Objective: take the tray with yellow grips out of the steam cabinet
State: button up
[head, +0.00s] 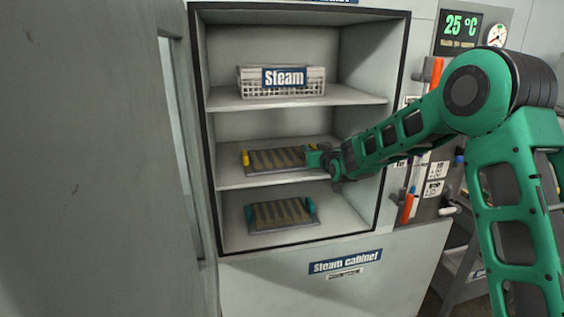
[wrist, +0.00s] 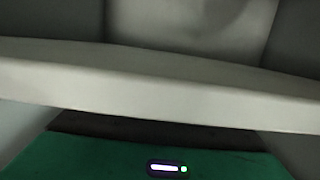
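The tray with yellow grips (head: 275,161) lies on the middle shelf of the open steam cabinet (head: 301,279). My gripper (head: 315,158) reaches in from the right and is at the right end of this tray. Its fingers are too small and covered to tell whether they are open or shut on the grip. In the wrist view only the green gripper housing (wrist: 110,160) shows at the bottom, with no fingertips or tray.
A second tray with green grips (head: 280,215) lies on the cabinet floor below. A white basket labelled Steam (head: 283,92) stands on the upper shelf (head: 350,97). A pale shelf edge (wrist: 160,95) crosses the wrist view close above my gripper. A large grey panel (head: 90,160) stands at the left.

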grip_shut()
jog(key=shift+r, duration=0.15)
